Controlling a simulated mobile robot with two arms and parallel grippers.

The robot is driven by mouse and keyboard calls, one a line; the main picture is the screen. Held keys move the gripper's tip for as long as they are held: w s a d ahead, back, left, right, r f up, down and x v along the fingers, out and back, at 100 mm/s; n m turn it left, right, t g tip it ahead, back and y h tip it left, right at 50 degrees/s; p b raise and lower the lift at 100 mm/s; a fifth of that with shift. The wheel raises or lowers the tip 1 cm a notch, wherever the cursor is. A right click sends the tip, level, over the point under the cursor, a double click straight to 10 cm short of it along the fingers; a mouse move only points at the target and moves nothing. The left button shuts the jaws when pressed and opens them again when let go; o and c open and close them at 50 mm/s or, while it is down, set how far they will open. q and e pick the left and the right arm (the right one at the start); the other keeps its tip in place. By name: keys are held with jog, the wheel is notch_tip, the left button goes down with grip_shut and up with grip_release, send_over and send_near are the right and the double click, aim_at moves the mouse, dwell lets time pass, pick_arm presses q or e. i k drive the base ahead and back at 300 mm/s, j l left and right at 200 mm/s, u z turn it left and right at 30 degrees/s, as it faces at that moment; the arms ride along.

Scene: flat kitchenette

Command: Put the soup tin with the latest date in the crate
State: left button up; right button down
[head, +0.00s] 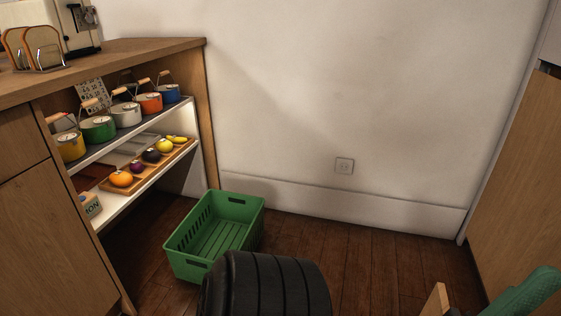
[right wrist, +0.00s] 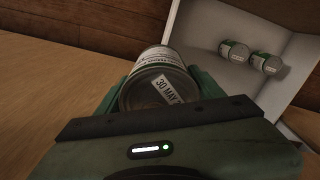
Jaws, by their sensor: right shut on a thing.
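In the right wrist view my right gripper (right wrist: 158,92) is shut on a soup tin (right wrist: 160,62). The tin's end faces the camera and carries a white label reading "30 MAY"; the rest of the date is hidden or unreadable. Two more tins, one soup tin (right wrist: 234,51) and another soup tin (right wrist: 266,63), are in a white compartment to the right, apart from my gripper; their dates are too small to read. The green crate (head: 188,266) stands on the floor in the head view, and its visible inside is empty. My left gripper is not in view.
An open shelf unit (head: 205,110) stands left of the crate, with several coloured pots above and a wooden fruit tray (head: 112,187) below. A wooden cabinet (head: 525,190) is at the right. Some wooden floor (head: 365,260) is clear right of the crate.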

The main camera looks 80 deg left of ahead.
aim_at(223, 250)
jog(key=u, duration=0.4)
jog(key=j+u, duration=0.1)
jog(key=u, duration=1.2)
jog(key=i+u, duration=0.1)
jog(key=u, duration=0.3)
jog(key=i+j+u, duration=0.1)
jog(key=u, duration=0.3)
jog(key=i+u, duration=0.2)
jog(key=u, duration=0.2)
jog(key=i+u, duration=0.15)
jog(key=u, duration=0.25)
jog(key=i+u, duration=0.15)
jog(key=u, duration=0.25)
jog(key=i+l+u, duration=0.2)
jog(key=i+l, duration=0.45)
